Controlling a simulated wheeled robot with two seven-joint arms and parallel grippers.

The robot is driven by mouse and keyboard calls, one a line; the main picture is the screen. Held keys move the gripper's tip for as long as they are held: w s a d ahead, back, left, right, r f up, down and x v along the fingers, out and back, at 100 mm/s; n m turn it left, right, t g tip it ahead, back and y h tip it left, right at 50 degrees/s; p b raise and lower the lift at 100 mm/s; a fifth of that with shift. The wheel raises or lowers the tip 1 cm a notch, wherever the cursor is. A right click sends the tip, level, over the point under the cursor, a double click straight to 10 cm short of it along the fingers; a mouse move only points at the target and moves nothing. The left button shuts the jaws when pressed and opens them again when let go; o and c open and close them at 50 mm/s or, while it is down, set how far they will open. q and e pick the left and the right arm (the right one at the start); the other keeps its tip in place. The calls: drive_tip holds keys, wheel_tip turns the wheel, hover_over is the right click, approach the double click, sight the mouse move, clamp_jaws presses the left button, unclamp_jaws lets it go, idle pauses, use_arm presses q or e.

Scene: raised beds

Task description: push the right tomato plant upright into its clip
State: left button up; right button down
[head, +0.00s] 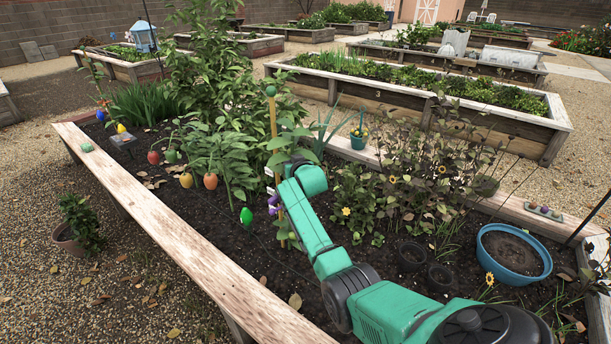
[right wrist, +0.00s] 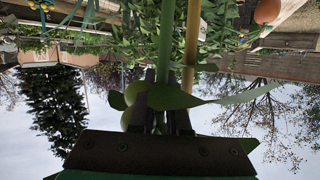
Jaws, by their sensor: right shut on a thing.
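The right tomato plant (head: 290,136) stands close beside a tan stake (head: 273,122) with a green ball on top. My right gripper (right wrist: 164,84) is shut on the plant's green stem (right wrist: 166,38), with leaves around the fingers. In the right wrist view, which is upside down, the stem runs nearly parallel to the stake (right wrist: 193,38), with a narrow gap between them. In the head view my right arm hides part of the stem and stake. A purple piece (head: 272,204), perhaps the clip, shows low by the stake. My left gripper is out of view.
Red and orange ornaments (head: 210,181) and a green one (head: 246,217) stand left of the stake. A wooden board (head: 190,250) edges the bed in front. A blue pot (head: 513,256) and a dark leafy plant (head: 430,180) are to the right.

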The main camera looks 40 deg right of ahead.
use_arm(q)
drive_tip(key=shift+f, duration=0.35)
use_arm(e)
drive_tip(key=shift+w+a+f, duration=0.2)
drive_tip(key=shift+w, duration=0.25)
